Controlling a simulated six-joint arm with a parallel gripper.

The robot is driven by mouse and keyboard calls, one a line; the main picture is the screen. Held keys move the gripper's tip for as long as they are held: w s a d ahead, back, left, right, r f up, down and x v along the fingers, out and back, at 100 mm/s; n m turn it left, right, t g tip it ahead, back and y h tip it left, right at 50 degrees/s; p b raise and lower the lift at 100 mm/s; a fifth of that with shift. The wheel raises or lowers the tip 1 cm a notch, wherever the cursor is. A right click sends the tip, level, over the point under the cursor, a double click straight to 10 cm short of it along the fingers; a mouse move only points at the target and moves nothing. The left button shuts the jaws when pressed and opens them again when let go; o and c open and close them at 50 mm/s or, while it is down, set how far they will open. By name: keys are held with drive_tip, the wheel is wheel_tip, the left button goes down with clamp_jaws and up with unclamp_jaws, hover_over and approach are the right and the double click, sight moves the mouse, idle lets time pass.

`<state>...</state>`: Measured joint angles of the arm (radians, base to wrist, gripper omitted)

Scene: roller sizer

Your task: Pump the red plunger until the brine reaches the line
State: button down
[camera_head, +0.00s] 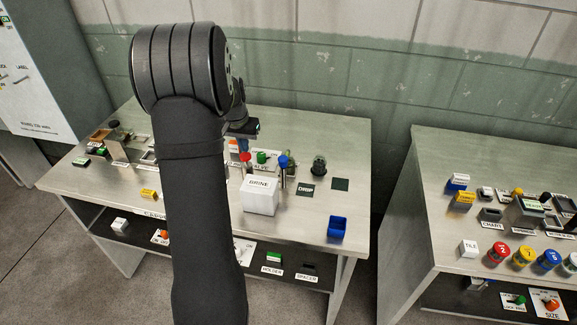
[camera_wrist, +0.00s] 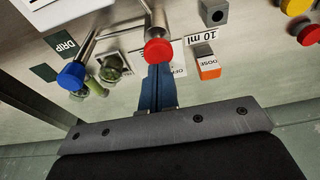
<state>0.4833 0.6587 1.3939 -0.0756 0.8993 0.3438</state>
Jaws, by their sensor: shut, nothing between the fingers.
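The red plunger (camera_head: 245,157) stands upright behind the white BRINE box (camera_head: 260,196). In the wrist view its round red cap (camera_wrist: 158,51) sits on a metal rod, right at the tips of my gripper (camera_wrist: 157,72). My gripper is shut with nothing in it; I cannot tell whether its tips touch the cap. In the head view my arm hides much of the gripper. A small greenish glass vessel (camera_head: 319,166) stands to the right; it also shows in the wrist view (camera_wrist: 112,66). I cannot make out a brine level or line.
A blue-topped rod (camera_head: 284,161) and a green knob (camera_head: 263,157) stand close to the red plunger. A blue bin (camera_head: 338,228) sits at the bench's front right. A tiled wall is behind.

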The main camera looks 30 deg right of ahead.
drive_tip(key=shift+r, duration=2.5)
drive_tip(key=shift+f, duration=0.15)
drive_tip(key=shift+f, duration=3)
